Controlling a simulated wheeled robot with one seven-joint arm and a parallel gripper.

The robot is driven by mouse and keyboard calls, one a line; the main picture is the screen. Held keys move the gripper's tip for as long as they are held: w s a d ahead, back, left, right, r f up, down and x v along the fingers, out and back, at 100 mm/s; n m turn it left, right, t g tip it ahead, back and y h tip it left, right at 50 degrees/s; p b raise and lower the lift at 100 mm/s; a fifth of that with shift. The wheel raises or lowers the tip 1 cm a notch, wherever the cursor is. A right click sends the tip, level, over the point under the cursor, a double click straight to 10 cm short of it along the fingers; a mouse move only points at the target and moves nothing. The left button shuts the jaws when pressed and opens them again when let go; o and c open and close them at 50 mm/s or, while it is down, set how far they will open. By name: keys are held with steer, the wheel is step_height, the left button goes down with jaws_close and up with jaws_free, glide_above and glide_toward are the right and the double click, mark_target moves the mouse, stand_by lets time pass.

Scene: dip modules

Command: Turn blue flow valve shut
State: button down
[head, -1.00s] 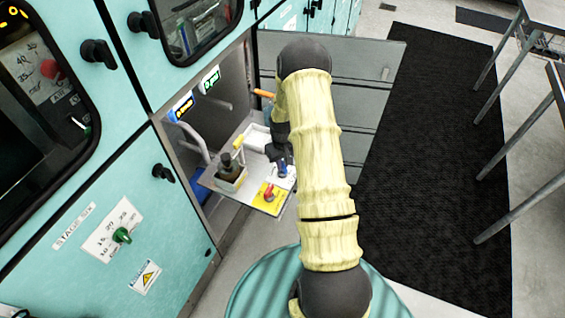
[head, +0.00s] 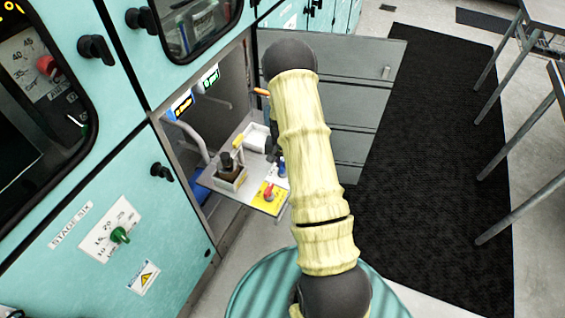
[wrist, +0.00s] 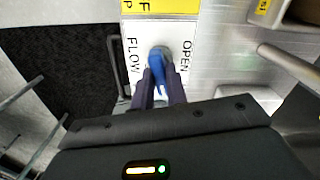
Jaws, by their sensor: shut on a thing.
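The blue flow valve (wrist: 157,62) is a small blue handle on a white plate lettered FLOW on the left and OPEN on the right in the wrist view. It also shows in the head view (head: 282,169), on the shelf, partly behind my arm. My gripper (wrist: 159,84) has its two dark fingers close together, one on each side of the blue handle, shut on it. The fingers hide the handle's lower end. In the head view my gripper is mostly hidden behind the arm.
A yellow plate with a red knob (head: 268,193) lies just in front of the valve on the shelf. The open grey door (head: 360,105) is to the right, beside a black mat (head: 425,150).

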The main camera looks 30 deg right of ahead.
steer(key=shift+m, duration=1.3)
steer(key=c, duration=1.4)
jaws_free()
step_height(320, 180, up, 18)
steer(key=b, duration=0.1)
steer(key=shift+f, duration=0.25)
